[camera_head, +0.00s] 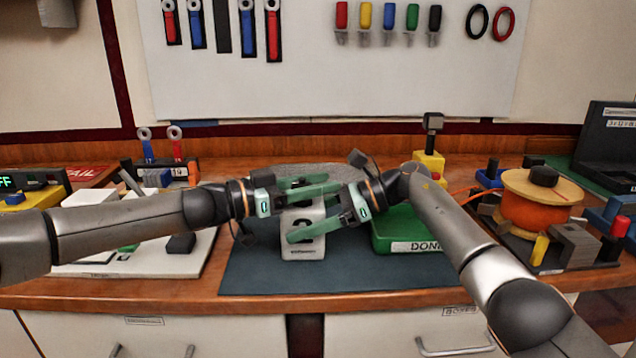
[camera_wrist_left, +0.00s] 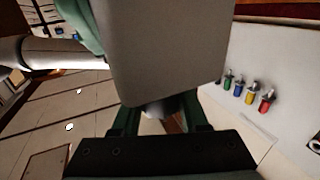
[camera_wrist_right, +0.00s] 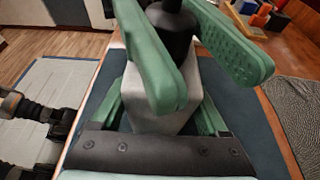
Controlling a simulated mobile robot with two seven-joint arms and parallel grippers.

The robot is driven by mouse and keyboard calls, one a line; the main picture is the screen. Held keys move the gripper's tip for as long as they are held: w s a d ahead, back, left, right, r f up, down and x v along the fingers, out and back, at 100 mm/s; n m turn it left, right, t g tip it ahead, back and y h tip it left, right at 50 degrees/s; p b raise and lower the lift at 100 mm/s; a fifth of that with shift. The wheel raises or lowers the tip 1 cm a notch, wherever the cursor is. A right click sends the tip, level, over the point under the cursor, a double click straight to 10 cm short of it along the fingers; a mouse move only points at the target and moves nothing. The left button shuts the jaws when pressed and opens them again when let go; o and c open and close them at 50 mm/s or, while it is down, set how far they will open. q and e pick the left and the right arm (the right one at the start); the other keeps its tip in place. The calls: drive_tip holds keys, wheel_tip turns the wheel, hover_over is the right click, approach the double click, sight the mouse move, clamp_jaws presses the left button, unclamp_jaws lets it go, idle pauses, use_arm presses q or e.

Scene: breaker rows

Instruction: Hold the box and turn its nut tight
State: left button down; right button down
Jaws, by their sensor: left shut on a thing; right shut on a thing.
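The box (camera_head: 302,249) is light grey with a dark number on its front. It stands upright over the dark mat, near the mat's middle. My right gripper (camera_head: 302,216) is shut on the box, with a finger on either side; the box fills the space between those fingers in the right wrist view (camera_wrist_right: 160,105). The dark round nut (camera_wrist_right: 171,32) is on top of the box. My left gripper (camera_head: 322,188) is shut on the nut just above the box. In the left wrist view the grey box (camera_wrist_left: 165,50) hides most of the nut.
The dark mat (camera_head: 260,275) is clear in front. A green box (camera_head: 392,240) labelled DONE stands close on the right, beside my right wrist. A white board (camera_head: 190,262) lies left. An orange spool (camera_head: 535,212) stands further right. Tools hang on the back panel (camera_head: 300,90).

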use_arm(q)
drive_tip(key=shift+s+m+g+h, duration=0.3)
drive_tip(key=shift+m+g, duration=0.4)
drive_tip(key=shift+g, duration=0.4)
drive_tip(key=shift+w, duration=0.1)
drive_tip(key=shift+c, duration=2.1)
unclamp_jaws()
wheel_tip(320, 180, up, 10)
